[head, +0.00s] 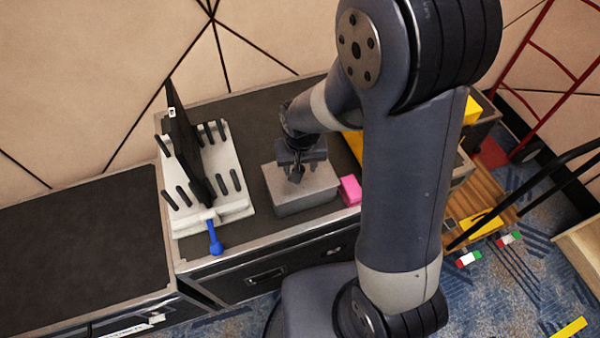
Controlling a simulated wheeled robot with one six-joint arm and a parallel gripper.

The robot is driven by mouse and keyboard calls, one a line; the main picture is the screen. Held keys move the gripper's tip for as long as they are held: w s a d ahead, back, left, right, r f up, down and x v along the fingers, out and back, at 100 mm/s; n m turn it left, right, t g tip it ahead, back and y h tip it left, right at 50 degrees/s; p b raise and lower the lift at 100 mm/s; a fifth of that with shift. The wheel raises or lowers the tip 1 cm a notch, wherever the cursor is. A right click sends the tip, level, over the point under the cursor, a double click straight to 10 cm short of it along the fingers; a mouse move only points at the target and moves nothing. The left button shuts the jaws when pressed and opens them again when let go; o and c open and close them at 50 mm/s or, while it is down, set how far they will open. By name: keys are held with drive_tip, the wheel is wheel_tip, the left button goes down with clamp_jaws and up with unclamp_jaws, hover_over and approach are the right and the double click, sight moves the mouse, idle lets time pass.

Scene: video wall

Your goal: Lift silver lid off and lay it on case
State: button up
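A grey, silver-looking box (305,198) stands on the dark top of the flight case (245,112). Its flat top (277,180) looks like the silver lid; I cannot make out a seam between lid and box. My gripper (297,174) points down over the middle of this top, with its fingers at or just above it. The fingers are small and dark here, and they hide whatever handle may be there. I cannot tell whether they are open, shut or touching the lid.
A white rack (228,207) with black pegs holds an upright black panel (186,145) left of the box. A blue-handled tool (214,238) lies at its front. A pink block (350,190) sits right of the box. A lower case top (80,235) at left is bare.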

drive_tip(key=shift+f, duration=0.1)
clamp_jaws()
idle(0.5)
wheel_tip(320, 180, up, 9)
drive_tip(key=shift+f, duration=0.1)
drive_tip(key=w+a+f+b, duration=0.2)
drive_tip(key=w+a+f, duration=0.15)
drive_tip(key=w, duration=0.55)
drive_tip(key=w+a+f+b, duration=0.15)
drive_tip(key=w+f, duration=0.25)
drive_tip(key=w, duration=0.6)
drive_tip(key=f, duration=0.6)
drive_tip(key=a+f+p, duration=0.1)
drive_tip(key=f, duration=0.2)
drive_tip(key=shift+s+f, duration=0.15)
drive_tip(key=shift+f, duration=0.1)
